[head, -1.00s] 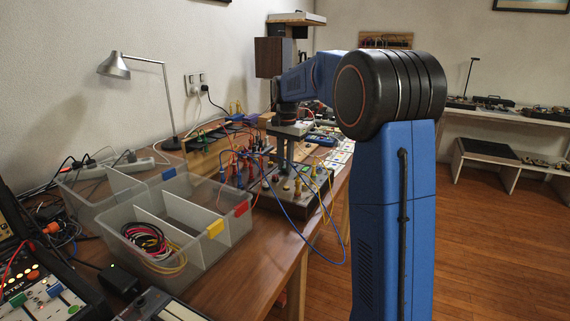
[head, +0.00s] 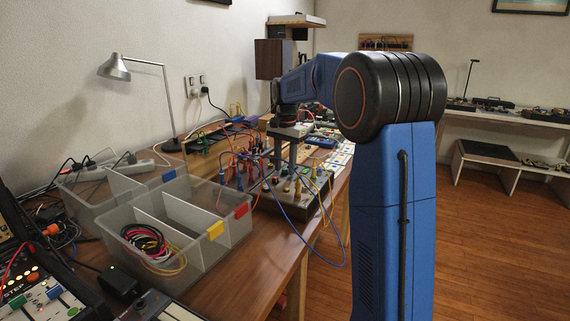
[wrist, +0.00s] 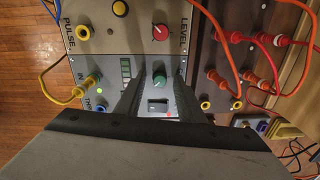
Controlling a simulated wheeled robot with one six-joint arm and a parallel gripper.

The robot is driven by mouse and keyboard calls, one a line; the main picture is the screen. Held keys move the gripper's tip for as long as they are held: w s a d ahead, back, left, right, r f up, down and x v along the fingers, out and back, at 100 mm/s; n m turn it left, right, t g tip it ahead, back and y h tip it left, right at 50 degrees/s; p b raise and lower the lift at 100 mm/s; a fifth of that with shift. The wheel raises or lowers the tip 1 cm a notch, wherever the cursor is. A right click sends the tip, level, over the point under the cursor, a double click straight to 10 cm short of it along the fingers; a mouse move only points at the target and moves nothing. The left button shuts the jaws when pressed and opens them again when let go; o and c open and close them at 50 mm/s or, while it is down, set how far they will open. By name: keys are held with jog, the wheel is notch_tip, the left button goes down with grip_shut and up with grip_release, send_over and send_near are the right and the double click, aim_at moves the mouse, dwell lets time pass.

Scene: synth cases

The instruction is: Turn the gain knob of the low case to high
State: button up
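The low case (head: 265,204) stands on the bench below my arm in the head view. In the wrist view its grey panel (wrist: 123,44) fills the upper middle, with PULSE, LEVEL and IN lettering. The word gain is not readable, and the green knob's pointer is too small to read. A red knob (wrist: 160,32) with a white mark sits farther up.
Yellow (wrist: 64,98) and orange cables (wrist: 222,42) are plugged in on both sides of the panel. Clear bins (head: 187,250) with cable coils stand nearer on the bench. A desk lamp (head: 165,95) stands by the wall. The wooden floor (head: 495,245) at right is clear.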

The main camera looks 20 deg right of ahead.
aim_at(286, 169)
jog(key=shift+r, duration=0.15)
notch_tip(286, 169, up, 17)
jog(key=shift+s+d, duration=0.15)
jog(key=shift+s, duration=0.1)
dwell(0.6)
